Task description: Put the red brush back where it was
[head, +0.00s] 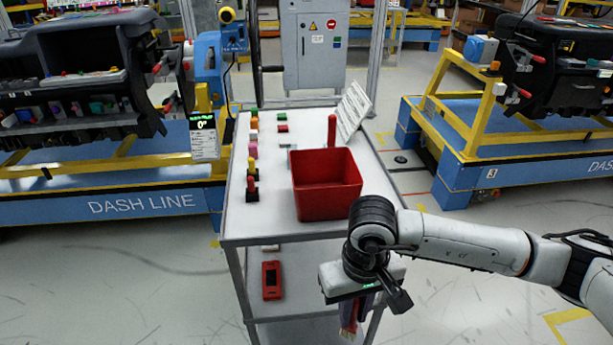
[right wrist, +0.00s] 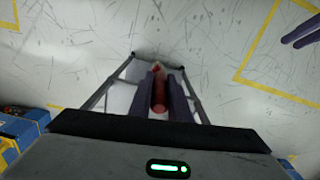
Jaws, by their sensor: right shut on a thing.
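My right gripper (head: 362,302) is in front of the cart's right front side, pointing down, below the level of the top shelf. It is shut on the red brush (head: 348,330), which hangs down between the dark fingers. In the right wrist view the brush (right wrist: 160,95) lies lengthwise between the two fingers, with a pale end farther off. The gripper hides part of the brush.
The white cart (head: 275,212) carries a red bin (head: 327,187), an upright red handle (head: 332,130), a tilted white panel (head: 353,110) and several small coloured items along its left side. A red device (head: 271,280) lies on the lower shelf. Floor is free to the right.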

